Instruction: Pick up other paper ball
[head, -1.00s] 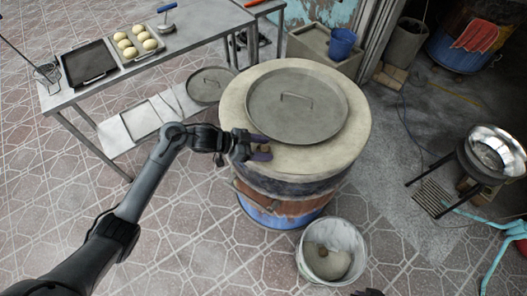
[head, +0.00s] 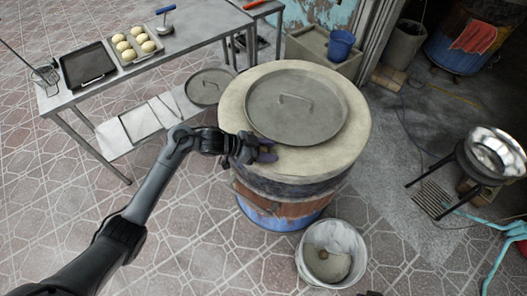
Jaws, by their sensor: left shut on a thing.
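My right gripper is not in view; only a dark sliver shows at the bottom edge.
The grey lid (head: 294,118) with a handle covers most of the oven top. A metal table (head: 190,40) at the upper left holds a black tray (head: 87,64) and a tray of dough balls (head: 135,44). A metal bowl (head: 495,153) stands on a stand at right.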

